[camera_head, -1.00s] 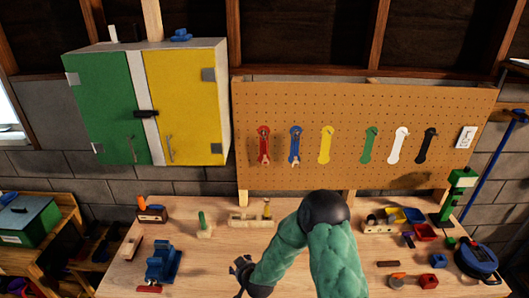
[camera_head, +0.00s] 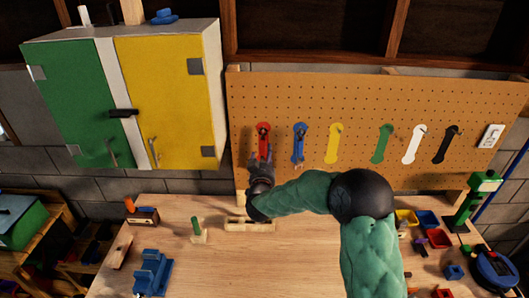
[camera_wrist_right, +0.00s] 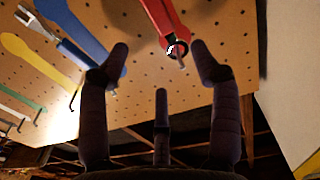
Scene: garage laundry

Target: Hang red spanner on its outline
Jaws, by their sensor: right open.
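The red outline (camera_head: 263,130) is at the left end of the pegboard. A red spanner-shaped piece (camera_wrist_right: 165,22) hangs along it, with a metallic ring at its lower end; red on red makes its edges hard to separate. My right gripper (camera_head: 262,168) is just below the red outline, fingers pointing up at the board. In the right wrist view the gripper (camera_wrist_right: 158,62) is open, with the lower end of the red piece between and beyond its fingertips. No contact shows. My left gripper is not in view.
A blue outline with a metal-ended tool (camera_head: 299,145) hangs close to the right. Yellow, green, white and black outlines follow. The yellow-green cabinet (camera_head: 165,95) stands close on the left. The workbench (camera_head: 240,265) holds a wooden rack (camera_head: 240,225) and a blue vise (camera_head: 152,270).

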